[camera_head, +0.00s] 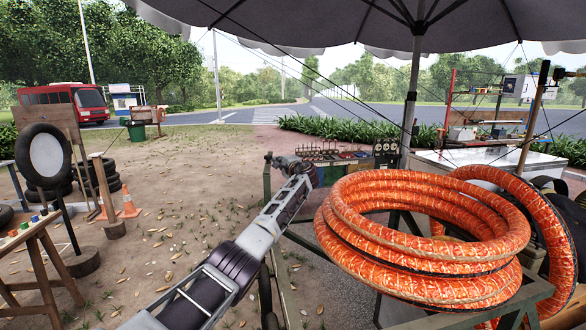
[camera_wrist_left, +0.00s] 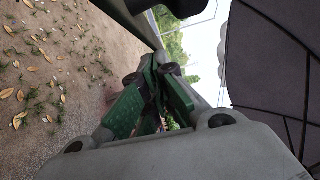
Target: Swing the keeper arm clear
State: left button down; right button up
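My left arm reaches forward from the bottom of the head view. Its gripper (camera_head: 284,163) is small there, beside the top of a green upright post (camera_head: 267,184) at the cart's far left. I cannot make out the keeper arm apart from the dark parts around the gripper. In the left wrist view, the gripper (camera_wrist_left: 153,74) shows green, ribbed finger parts that converge toward dark ends. Whether the ends meet or close on something is unclear. My right gripper is not in view.
Coiled orange hose (camera_head: 425,235) fills the right foreground, close to my left arm. A rack with gauges (camera_head: 386,152) stands behind, near the umbrella pole (camera_head: 411,100). A wooden stand (camera_head: 38,250) and tyres (camera_head: 103,172) are at left. Bare ground lies between.

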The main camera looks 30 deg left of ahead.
pick_arm(q)
jog(key=v, duration=1)
jog(key=shift+w+d, duration=0.2)
jog(key=shift+d, duration=0.05)
jog(key=shift+r, duration=0.1)
jog(key=shift+r, duration=0.1)
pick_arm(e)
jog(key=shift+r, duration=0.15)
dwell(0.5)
pick_arm(q)
notch_tip(320, 180, up, 10)
jog(key=p, duration=0.9)
jog(key=shift+p, duration=0.35)
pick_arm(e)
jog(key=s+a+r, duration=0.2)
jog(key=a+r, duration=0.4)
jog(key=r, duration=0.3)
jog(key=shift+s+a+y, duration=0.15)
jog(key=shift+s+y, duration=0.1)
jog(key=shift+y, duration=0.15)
